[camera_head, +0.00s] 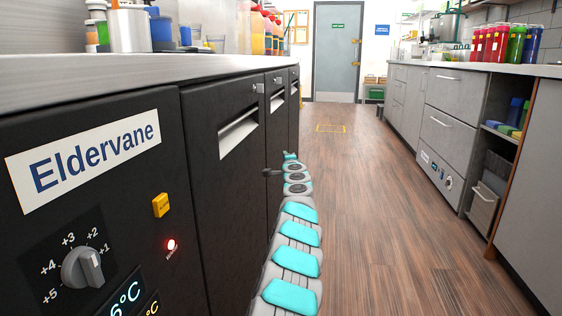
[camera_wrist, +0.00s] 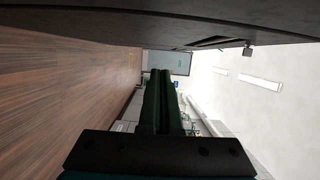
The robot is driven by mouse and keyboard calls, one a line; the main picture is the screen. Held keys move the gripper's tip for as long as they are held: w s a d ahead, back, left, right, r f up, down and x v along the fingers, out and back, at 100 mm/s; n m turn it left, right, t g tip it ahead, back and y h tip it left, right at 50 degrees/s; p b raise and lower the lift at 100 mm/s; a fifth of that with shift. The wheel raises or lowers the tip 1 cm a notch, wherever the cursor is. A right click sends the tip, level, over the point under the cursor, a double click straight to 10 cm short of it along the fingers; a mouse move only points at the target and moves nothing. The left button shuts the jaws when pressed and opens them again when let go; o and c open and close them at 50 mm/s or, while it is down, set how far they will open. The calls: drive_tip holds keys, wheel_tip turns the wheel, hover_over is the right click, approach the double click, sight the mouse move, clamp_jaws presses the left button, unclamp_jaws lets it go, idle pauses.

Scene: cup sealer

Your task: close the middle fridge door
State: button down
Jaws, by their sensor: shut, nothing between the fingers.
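The black fridge unit stands along the left in the head view. Its near door (camera_head: 225,190) looks shut. The middle door (camera_head: 277,125) lies just beyond it and looks flush or nearly flush; a small gap cannot be told. My arm reaches forward along the fridge front.
The control panel with its knob (camera_head: 84,267) is closest at left. A far door (camera_head: 294,105) follows the middle one. The aisle floor (camera_head: 370,210) is clear. Grey cabinets (camera_head: 455,95) line the right side, and a grey room door (camera_head: 337,50) is at the back.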

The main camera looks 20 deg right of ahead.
drive_tip(key=shift+s+a, duration=1.2)
drive_tip(key=shift+a, duration=0.15)
drive_tip(key=shift+f, duration=0.1)
